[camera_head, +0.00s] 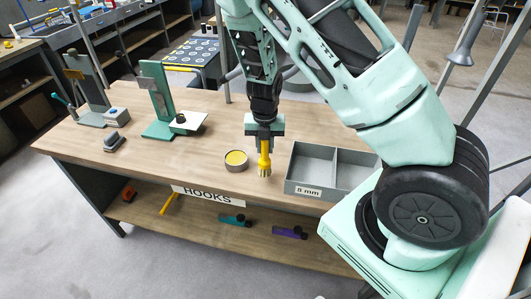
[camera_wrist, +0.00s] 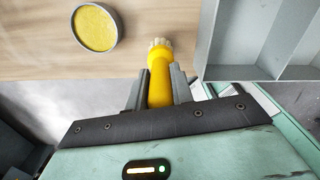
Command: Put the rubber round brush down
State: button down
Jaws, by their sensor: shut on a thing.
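The rubber round brush has a yellow handle and pale bristles; it shows in the head view (camera_head: 264,162) and in the wrist view (camera_wrist: 160,62). My gripper (camera_head: 264,140) is shut on its yellow handle. The brush hangs upright with its bristles down, near the front edge of the wooden workbench (camera_head: 225,110). Whether the bristles touch the bench top is hard to tell. In the wrist view my gripper's fingers (camera_wrist: 158,88) stand on either side of the handle.
A round tin with yellow contents (camera_head: 236,161) stands just left of the brush. A grey two-compartment bin (camera_head: 305,187) labelled "8 mm" stands to its right, looking empty. A green stand (camera_head: 158,100) and a small grey block (camera_head: 115,142) are farther left. Bare wood lies between.

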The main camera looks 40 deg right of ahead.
jog(key=shift+f, duration=1.3)
jog(key=shift+f, duration=0.2)
jog(key=c, duration=1.2)
grip_release()
